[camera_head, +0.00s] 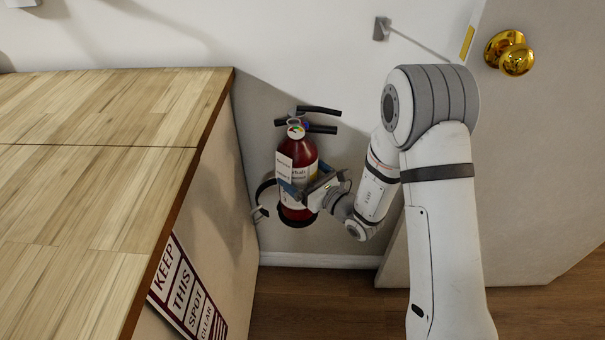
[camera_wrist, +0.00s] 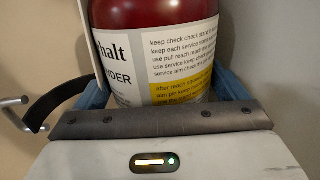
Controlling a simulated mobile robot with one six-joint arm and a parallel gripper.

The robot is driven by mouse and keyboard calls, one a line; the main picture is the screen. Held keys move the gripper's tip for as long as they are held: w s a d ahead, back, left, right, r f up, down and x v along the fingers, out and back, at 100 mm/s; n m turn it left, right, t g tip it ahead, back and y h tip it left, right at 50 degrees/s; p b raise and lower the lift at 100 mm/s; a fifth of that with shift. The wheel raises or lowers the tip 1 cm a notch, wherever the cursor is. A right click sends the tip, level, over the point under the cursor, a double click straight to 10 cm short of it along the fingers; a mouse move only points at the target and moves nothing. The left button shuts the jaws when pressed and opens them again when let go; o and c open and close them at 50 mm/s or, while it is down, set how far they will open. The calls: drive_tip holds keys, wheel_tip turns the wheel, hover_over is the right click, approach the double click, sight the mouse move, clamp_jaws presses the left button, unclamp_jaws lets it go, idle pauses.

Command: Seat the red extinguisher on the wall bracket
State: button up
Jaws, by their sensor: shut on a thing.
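The red extinguisher (camera_head: 298,158) stands upright near the wall, between the wooden counter and the door. It has a white label, a round gauge and black handles on top. My gripper (camera_head: 301,188) is shut on its body from the right side. In the wrist view the red extinguisher (camera_wrist: 155,15) fills the space between the blue fingers, its label facing the camera. The wall bracket (camera_head: 263,200) shows as a dark curved strap with a metal end, at the left of the extinguisher. It also shows in the wrist view (camera_wrist: 48,106). I cannot tell whether the extinguisher rests on it.
A wooden counter (camera_head: 90,130) with a sharp edge fills the left. A "KEEP THIS SPOT CLEAR" sign (camera_head: 185,295) is on its side. A door (camera_head: 540,150) with a brass knob (camera_head: 510,54) stands at the right. The wooden floor (camera_head: 320,300) below is bare.

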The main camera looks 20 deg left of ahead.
drive_tip(key=shift+f+b, duration=0.3)
drive_tip(key=shift+b, duration=0.2)
idle(0.5)
